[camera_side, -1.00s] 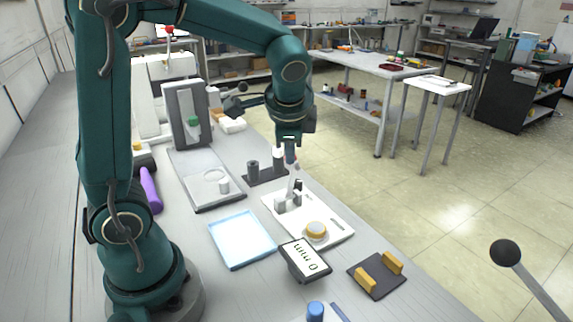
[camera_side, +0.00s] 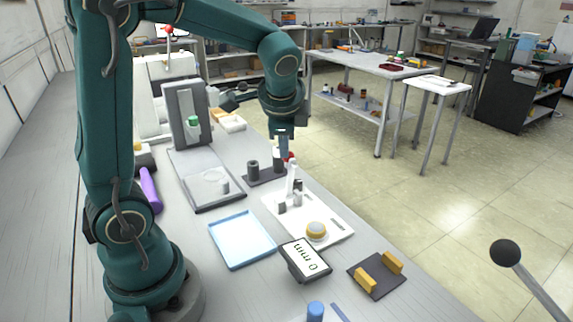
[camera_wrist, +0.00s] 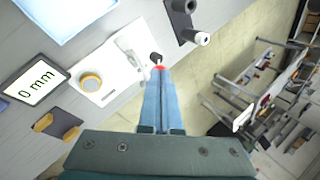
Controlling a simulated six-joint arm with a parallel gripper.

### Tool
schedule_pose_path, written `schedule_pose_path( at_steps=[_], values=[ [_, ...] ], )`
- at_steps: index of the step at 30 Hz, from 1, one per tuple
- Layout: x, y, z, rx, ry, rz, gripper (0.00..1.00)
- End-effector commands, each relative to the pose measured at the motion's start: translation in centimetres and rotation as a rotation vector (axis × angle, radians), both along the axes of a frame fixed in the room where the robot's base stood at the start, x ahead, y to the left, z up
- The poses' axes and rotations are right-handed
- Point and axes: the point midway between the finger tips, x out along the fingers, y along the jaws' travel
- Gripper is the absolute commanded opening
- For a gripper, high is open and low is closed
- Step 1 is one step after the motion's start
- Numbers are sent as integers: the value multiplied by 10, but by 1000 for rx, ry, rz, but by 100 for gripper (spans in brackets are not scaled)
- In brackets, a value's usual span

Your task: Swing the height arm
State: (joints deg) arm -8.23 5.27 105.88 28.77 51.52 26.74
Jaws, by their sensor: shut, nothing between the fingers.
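The white plate (camera_side: 335,232) carries a yellow-topped round knob (camera_side: 316,230), small grey posts (camera_side: 298,197) and a slim white upright arm (camera_side: 292,180), likely the height arm. In the wrist view the white plate (camera_wrist: 107,88) and yellow knob (camera_wrist: 91,82) lie left of the fingers. The display (camera_side: 307,260) reads 0 mm. My gripper (camera_side: 284,154) is shut and empty, pointing down just above the top of the white arm. A small red part shows at the fingertips (camera_wrist: 160,69); I cannot tell whether the fingers touch the arm.
A dark stand with cylinders (camera_side: 264,172) is just behind the white plate. A light blue tray (camera_side: 242,239) lies to the left, and a dark pad with yellow blocks (camera_side: 377,275) to the front right. The bench's right edge is close to the plate, with open floor beyond.

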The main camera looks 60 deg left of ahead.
Motion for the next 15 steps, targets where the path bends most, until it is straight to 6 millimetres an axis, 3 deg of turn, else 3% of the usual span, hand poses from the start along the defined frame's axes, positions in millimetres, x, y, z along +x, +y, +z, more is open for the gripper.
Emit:
schedule_pose_path(
  at_steps=[15],
  values=[
    [0, -16, -3, 1, 2, -1, 0]
  ],
)
